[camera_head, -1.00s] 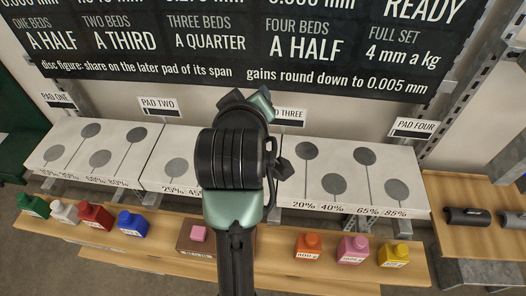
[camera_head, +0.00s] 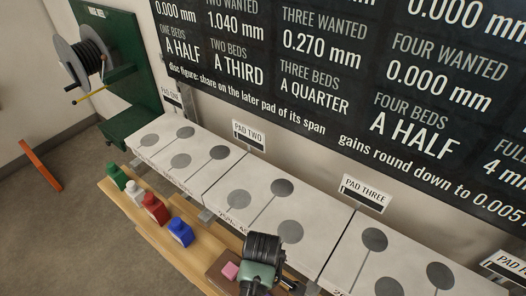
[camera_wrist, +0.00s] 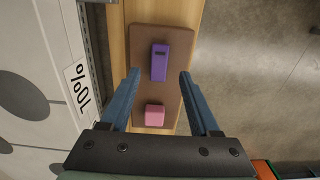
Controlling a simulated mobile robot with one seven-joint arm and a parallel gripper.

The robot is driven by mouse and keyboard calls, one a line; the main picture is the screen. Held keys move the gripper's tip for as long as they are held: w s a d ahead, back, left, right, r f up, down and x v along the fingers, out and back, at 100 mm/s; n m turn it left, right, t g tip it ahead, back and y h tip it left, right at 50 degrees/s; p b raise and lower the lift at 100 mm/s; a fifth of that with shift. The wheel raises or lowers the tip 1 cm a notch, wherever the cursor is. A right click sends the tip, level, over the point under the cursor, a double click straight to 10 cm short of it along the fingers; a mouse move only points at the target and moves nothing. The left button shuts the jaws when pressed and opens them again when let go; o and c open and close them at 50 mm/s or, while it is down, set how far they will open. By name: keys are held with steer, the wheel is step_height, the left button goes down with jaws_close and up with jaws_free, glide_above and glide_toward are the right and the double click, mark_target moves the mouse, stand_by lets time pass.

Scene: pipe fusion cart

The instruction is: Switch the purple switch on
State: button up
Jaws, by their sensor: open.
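The purple switch (camera_wrist: 159,62) shows in the wrist view as an upright block with a dark slot, on a brown plate (camera_wrist: 143,35). A pink block (camera_wrist: 154,115) sits on the same plate, nearer my gripper. My gripper (camera_wrist: 158,74) is open, with its two blue fingers on either side of the plate and the purple switch between and just beyond the fingertips. Nothing is held. In the head view the pink block (camera_head: 230,270) shows at the left of my wrist, and my arm hides the purple switch.
The plate lies on a wooden shelf (camera_head: 160,235) along white pads (camera_head: 205,165). A green reel stand (camera_head: 120,95) is at far left.

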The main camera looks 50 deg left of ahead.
steer(key=shift+f, duration=2.05)
steer(key=shift+c, duration=0.3)
jaws_close()
